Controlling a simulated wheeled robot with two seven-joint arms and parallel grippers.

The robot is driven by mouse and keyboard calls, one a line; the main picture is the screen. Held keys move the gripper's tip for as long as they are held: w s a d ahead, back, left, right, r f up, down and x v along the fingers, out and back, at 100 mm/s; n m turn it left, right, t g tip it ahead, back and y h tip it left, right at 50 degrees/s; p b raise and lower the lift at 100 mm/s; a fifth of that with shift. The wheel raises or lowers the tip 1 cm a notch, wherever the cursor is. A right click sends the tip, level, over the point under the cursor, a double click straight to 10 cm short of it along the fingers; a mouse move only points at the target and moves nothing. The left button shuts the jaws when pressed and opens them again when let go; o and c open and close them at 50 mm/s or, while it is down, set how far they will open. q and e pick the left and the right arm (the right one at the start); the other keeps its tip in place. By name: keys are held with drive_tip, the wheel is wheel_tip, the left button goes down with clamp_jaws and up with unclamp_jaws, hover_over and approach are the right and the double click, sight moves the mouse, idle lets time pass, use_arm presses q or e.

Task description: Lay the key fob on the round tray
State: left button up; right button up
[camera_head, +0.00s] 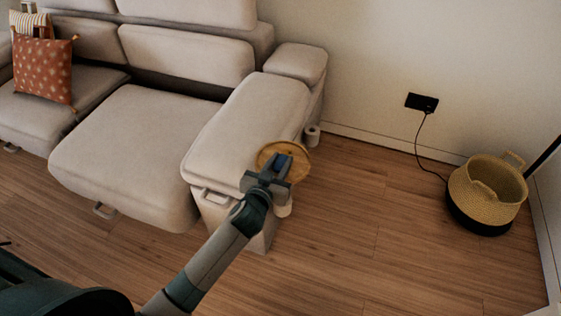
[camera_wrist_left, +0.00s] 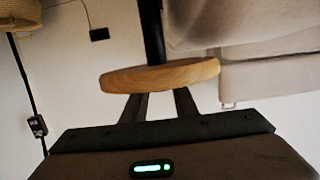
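The round tray (camera_head: 265,156) is a light wooden disc beside the front end of the sofa's arm in the head view. In the left wrist view the tray (camera_wrist_left: 160,75) shows nearly edge-on, with a dark post against one side. My left gripper (camera_head: 284,163) is over the tray in the head view and covers part of it. In the left wrist view its two dark fingers (camera_wrist_left: 161,97) stand apart, pointing at the tray, with bare wall showing between them. My right gripper is not in view.
The pale sofa (camera_head: 245,130) stands left of and behind the tray, with an orange cushion (camera_head: 43,68) on it. A woven basket (camera_head: 487,190) stands at the right, near a black wall socket (camera_head: 421,102) with a cord. The wooden floor (camera_head: 370,230) between is clear.

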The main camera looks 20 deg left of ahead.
use_arm(q)
drive_tip(key=o, duration=0.4)
drive_tip(key=shift+o, duration=0.2)
drive_tip(key=shift+r, duration=0.15)
drive_tip(key=s+r, duration=0.2)
drive_tip(key=s, duration=0.9)
drive_tip(key=shift+s+a+r, duration=0.2)
drive_tip(key=shift+s, duration=0.2)
drive_tip(key=s+a+f+g+y, duration=0.1)
drive_tip(key=s+f+g, duration=0.25)
drive_tip(key=f, duration=0.55)
drive_tip(key=s+a+f+g, duration=0.1)
drive_tip(key=s+f+g, duration=0.3)
drive_tip(key=f, duration=0.5)
drive_tip(key=s+f+g, duration=0.2)
drive_tip(key=s+f, duration=0.5)
drive_tip(key=s, duration=0.2)
drive_tip(key=s+f+m+g, duration=0.1)
drive_tip(key=s+f+g, duration=0.2)
drive_tip(key=s+f, duration=0.4)
drive_tip(key=shift+s+d+m+h, duration=0.3)
drive_tip(key=shift+s+h, duration=0.1)
drive_tip(key=shift+s, duration=0.85)
